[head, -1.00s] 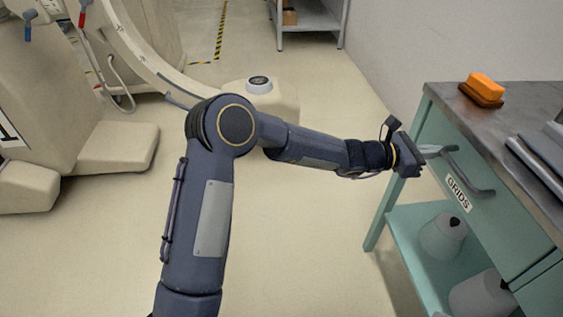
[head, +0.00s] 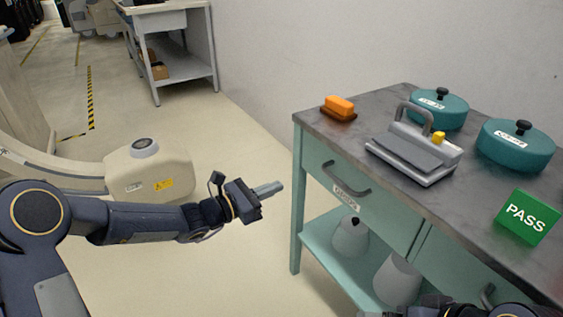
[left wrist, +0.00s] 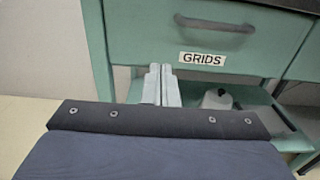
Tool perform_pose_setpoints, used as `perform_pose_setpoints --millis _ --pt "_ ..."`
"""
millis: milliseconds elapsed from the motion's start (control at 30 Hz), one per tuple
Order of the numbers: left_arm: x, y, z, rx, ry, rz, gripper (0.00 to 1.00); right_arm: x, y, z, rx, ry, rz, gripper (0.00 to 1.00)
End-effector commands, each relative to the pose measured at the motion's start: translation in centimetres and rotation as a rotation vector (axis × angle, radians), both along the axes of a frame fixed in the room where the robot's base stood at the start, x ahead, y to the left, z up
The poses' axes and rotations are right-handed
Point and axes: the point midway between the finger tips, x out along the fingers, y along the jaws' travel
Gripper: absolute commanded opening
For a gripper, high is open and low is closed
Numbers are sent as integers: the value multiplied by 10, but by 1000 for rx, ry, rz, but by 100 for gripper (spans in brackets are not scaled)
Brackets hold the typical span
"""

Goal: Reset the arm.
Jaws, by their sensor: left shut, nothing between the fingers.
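My left gripper (head: 268,189) is shut and empty in the head view, to the left of the teal cart (head: 299,200) and apart from its drawer handle. In the left wrist view its two pale fingers (left wrist: 161,86) lie together, in front of the cart. The drawer (head: 336,172) labelled GRIDS looks closed; its grey handle (head: 347,180) also shows in the left wrist view (left wrist: 215,25). Only a dark part of my right arm shows at the bottom edge of the head view; its fingers are hidden.
On the cart top are an orange block (head: 340,105), a grey handled device (head: 412,150), two teal lidded pots (head: 438,112) (head: 515,148) and a green PASS block (head: 527,217). Grey-white containers (head: 350,238) stand on its lower shelf. A beige machine (head: 150,175) is behind my left arm.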

Motion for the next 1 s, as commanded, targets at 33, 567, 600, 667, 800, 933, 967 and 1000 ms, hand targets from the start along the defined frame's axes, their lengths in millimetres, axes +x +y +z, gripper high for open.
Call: perform_pose_setpoints --millis 33,567,600,667,800,933,967,1000 --pt "-1 1 0 0 -1 0 0 0 0 0 0 0 0 100" --pt "-181 70 55 793 -763 -410 0 0 0 0 0 0 0 100" --pt "-199 81 52 881 -829 -453 0 0 0 0 0 0 0 100" --pt "-224 99 46 1009 -916 -516 0 0 0 0 0 0 0 100" --pt "-268 136 30 1260 -1060 -638 0 0 0 0 0 0 0 100" --pt "-295 162 17 1432 -1138 -725 0 0 0 0 0 0 0 100" --pt "-300 167 14 1467 -1151 -743 0 0 0 0 0 0 0 100" --pt "-307 174 11 1512 -1168 -765 0 0 0 0 0 0 0 100"
